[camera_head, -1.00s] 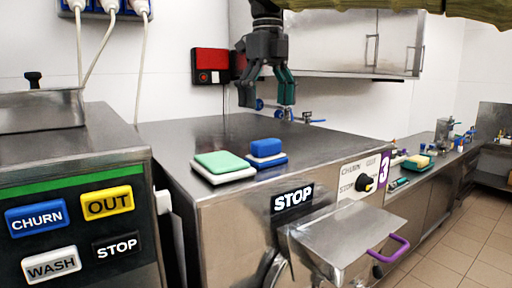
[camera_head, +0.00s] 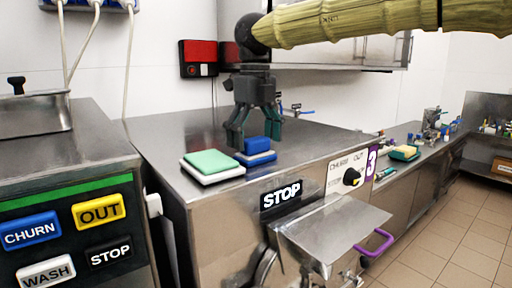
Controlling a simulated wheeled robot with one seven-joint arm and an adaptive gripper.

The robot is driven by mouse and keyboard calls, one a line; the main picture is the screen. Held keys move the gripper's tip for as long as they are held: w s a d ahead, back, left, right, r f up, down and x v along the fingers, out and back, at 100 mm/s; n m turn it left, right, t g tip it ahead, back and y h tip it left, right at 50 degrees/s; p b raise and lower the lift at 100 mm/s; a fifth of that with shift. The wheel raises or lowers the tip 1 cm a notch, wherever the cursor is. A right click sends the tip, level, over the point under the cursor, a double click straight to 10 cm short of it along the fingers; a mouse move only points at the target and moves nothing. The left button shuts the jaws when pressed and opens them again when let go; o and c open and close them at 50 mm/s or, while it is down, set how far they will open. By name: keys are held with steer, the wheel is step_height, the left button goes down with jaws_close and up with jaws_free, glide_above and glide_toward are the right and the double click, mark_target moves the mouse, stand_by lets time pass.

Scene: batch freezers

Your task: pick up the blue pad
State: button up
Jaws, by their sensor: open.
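The blue pad (camera_head: 257,145) lies on a white layer on the steel top of the batch freezer (camera_head: 175,137). Beside it on the left, touching or nearly so, is a green pad (camera_head: 212,161) on a white layer. My gripper (camera_head: 254,138) points down at the blue pad with its dark green fingers apart. One finger shows at the pad's left and one at its right. They hide part of the pad's far side. I cannot tell whether they touch it.
A purple-handled steel hatch (camera_head: 330,225) juts from the freezer's front, below a knob panel (camera_head: 350,176). A machine with CHURN and OUT buttons (camera_head: 100,210) stands at left. A red box (camera_head: 198,58) hangs on the wall. The freezer top behind the pads is mostly clear.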

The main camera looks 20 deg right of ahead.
steer(key=shift+f, duration=0.45)
steer(key=c, duration=1.2)
steer(key=shift+o, duration=0.2)
steer(key=shift+r, duration=0.1)
steer(key=shift+r+b, duration=0.8)
steer(key=shift+r, duration=0.85)
steer(key=s+r+b, duration=0.1)
steer(key=s+b, duration=0.3)
steer(key=s, duration=1.2)
steer(key=shift+r+b, duration=0.3)
steer(key=shift+d, duration=0.1)
